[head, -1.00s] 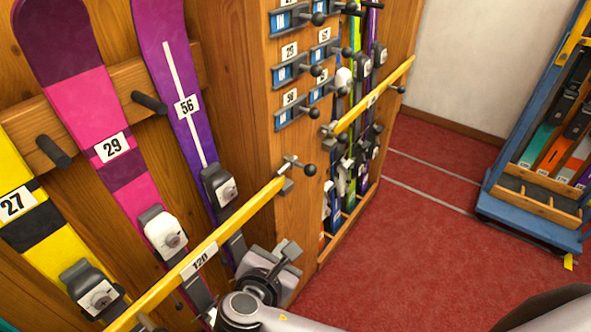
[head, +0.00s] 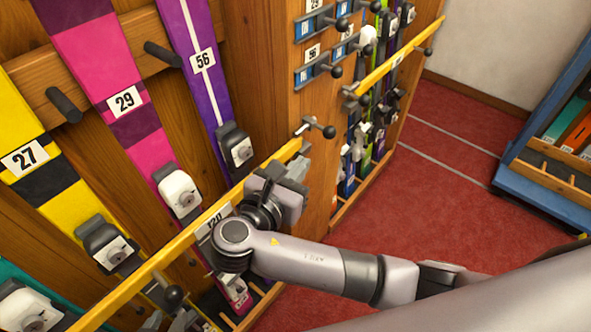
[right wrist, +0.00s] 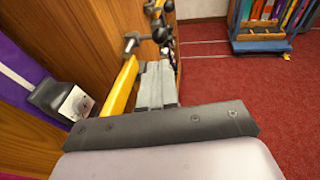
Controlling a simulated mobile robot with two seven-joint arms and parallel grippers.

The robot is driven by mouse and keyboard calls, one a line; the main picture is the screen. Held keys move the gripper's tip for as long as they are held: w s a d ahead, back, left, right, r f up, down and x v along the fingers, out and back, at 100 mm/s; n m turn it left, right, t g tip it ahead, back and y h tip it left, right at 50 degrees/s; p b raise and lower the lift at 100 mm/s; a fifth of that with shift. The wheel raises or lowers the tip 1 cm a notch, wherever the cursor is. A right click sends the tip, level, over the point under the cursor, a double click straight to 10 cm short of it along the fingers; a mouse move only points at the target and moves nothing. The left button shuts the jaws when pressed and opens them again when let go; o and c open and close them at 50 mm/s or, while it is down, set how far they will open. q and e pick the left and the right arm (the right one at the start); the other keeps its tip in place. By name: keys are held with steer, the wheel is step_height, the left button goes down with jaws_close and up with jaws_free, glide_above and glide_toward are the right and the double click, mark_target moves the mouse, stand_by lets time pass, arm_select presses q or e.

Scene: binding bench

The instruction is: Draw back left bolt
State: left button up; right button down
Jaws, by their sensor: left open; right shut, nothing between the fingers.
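The left bolt (head: 316,128) is a grey metal bolt with a dark round knob, on the wooden partition at the right end of a yellow bar (head: 155,265) labelled 120. It also shows in the right wrist view (right wrist: 132,41), just beyond the fingers and to their left. My right gripper (head: 287,188) is shut and empty, beside the bar's right part and short of the bolt, apart from its knob. Its grey fingers (right wrist: 157,85) lie to the right of the bar in the wrist view. My left gripper is not in view. How far the bolt is engaged is too small to tell.
Numbered skis or boards with bindings stand behind the bar, such as purple 56 (head: 203,62). A second yellow bar (head: 400,58) with dark knobs crosses a rack on the right. A blue trolley (head: 545,185) stands at far right. Red floor (head: 440,160) is open between.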

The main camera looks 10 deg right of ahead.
mark_target(334, 131)
steer(key=x, duration=1)
steer(key=shift+b, duration=0.35)
steer(key=shift+w+d, duration=0.1)
steer(key=w+d, duration=0.1)
steer(key=w+d+p, duration=0.1)
steer(key=d, duration=0.1)
steer(key=shift+w+r+p, duration=0.1)
steer(key=shift+w+p, duration=0.05)
steer(key=shift+p, duration=0.15)
steer(key=shift+w+d, duration=0.2)
steer(key=shift+d, duration=0.15)
steer(key=v, duration=0.7)
steer(key=shift+s+a+p, duration=0.2)
steer(key=shift+a+p, duration=0.1)
steer(key=shift+s, duration=0.1)
